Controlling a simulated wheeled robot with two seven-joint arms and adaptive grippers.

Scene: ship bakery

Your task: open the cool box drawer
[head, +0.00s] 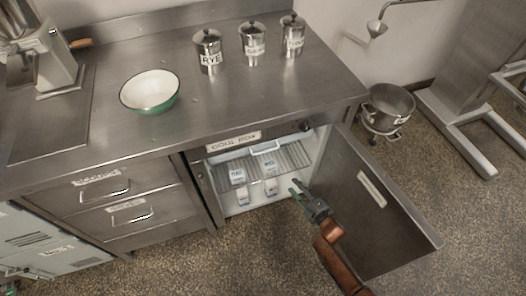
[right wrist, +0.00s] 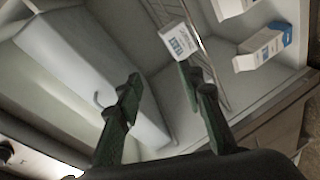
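The cool box (head: 225,150), labelled on its front strip, is built into the steel counter. Its door (head: 375,205) is swung wide open to the right. Inside, milk-type cartons (head: 237,174) stand on a wire shelf (head: 292,155) and below it. My right gripper (head: 298,190) is in front of the opening, near the door's hinge side. In the right wrist view its fingers (right wrist: 163,95) are apart with nothing between them. Cartons (right wrist: 178,42) and the pale inside of the box show beyond them. A small part that may be my left gripper (head: 22,272) shows at the lower left edge.
Two closed drawers (head: 130,216) are left of the cool box. A green-rimmed bowl (head: 150,90) and three lidded canisters (head: 253,45) stand on the counter. A steel pot (head: 390,103) is on the right. The speckled floor in front is clear.

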